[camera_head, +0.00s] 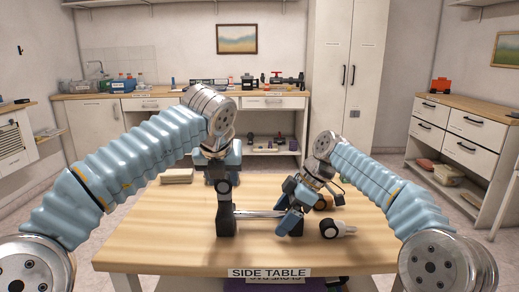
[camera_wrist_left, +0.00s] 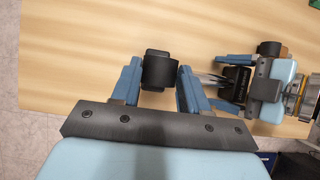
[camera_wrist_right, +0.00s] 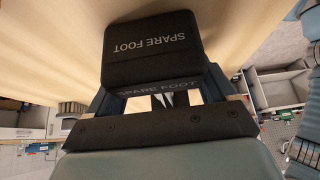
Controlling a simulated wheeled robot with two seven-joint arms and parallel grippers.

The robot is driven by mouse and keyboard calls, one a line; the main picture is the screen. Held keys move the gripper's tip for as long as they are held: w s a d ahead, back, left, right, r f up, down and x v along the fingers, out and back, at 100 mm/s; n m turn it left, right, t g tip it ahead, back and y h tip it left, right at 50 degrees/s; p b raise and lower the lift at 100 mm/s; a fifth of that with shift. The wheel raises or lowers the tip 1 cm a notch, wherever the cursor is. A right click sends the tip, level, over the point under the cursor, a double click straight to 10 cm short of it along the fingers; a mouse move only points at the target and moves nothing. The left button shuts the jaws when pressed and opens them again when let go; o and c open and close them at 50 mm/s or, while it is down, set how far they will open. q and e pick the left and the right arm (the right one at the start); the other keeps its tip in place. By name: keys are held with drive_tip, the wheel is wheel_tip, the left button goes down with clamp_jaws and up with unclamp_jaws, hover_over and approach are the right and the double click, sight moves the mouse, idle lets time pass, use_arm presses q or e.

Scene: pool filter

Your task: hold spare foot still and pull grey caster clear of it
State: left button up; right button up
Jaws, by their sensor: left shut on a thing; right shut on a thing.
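The spare foot (camera_wrist_right: 150,50), a black block with its name in white, is between my right gripper's fingers (camera_wrist_right: 165,95). My right gripper (camera_head: 288,212) is low over the table and shut on it, hiding most of it in the head view. My left gripper (camera_wrist_left: 158,72) is shut on a dark round part, seemingly the grey caster (camera_wrist_left: 160,72). A metal rod (camera_head: 260,213) runs from that post towards my right gripper.
A dark wheel with a white stem (camera_head: 338,229) lies on the side table (camera_head: 160,240), right of my right gripper. A pale stack (camera_head: 177,176) lies at the back left. The table's left and front are clear.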

use_arm(q)
clamp_jaws()
drive_tip(key=shift+r, duration=0.15)
drive_tip(key=shift+r, duration=0.45)
drive_tip(key=shift+r, duration=2.45)
use_arm(e)
drive_tip(key=o, duration=1)
drive_tip(key=shift+v, duration=3.75)
